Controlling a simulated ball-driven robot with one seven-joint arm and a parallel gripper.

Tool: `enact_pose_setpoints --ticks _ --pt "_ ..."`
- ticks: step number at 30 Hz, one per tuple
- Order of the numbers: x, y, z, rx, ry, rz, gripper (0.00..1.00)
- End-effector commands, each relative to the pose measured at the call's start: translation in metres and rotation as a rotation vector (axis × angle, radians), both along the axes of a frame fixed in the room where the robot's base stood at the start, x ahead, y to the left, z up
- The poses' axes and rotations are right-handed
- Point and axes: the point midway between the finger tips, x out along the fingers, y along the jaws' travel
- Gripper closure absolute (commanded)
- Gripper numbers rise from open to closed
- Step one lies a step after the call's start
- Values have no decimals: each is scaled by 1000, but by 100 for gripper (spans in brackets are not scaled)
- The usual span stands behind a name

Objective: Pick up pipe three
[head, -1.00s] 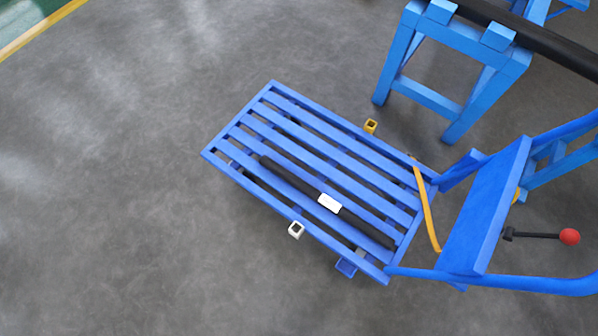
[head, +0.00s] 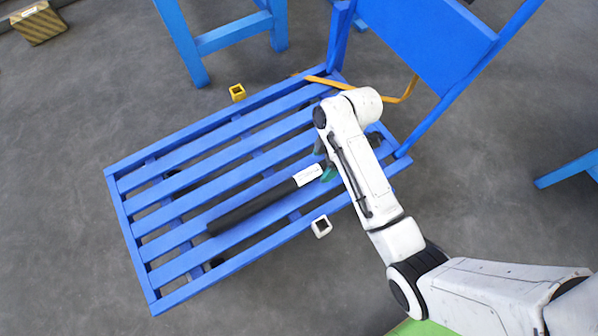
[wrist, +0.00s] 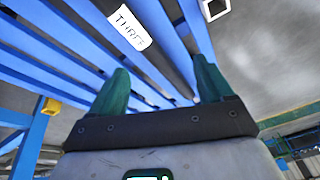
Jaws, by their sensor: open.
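Pipe three (head: 252,206) is a black pipe lying lengthwise on the blue slatted cart bed (head: 135,180). Its white label (head: 308,175) reads "THREE" in the wrist view (wrist: 130,28). My gripper (head: 325,165) is over the pipe just past the label, and my arm hides the pipe's far end in the head view. In the wrist view my gripper (wrist: 161,65) has two green fingers spread apart, with the pipe running through the space between them. I cannot tell how far the fingertips are above the pipe.
The cart's blue upright panel (head: 425,40) stands beyond the arm, with an orange strap (head: 345,85) at its foot. A yellow square socket (head: 237,92) and a white one (head: 321,226) flank the bed. A blue trestle (head: 230,38) stands behind.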

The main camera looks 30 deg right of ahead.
Motion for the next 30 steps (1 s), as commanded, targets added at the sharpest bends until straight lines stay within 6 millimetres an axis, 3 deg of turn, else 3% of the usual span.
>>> enact_pose_setpoints --ticks 1,9,14,24,30 --pt "13 -2 -28 16 -19 62 20" --pt "48 -5 -64 74 -94 311 20" --pt "53 -3 -70 84 -108 353 20" --pt "51 15 -113 84 -108 355 20" --pt "50 20 -124 84 -109 354 20"
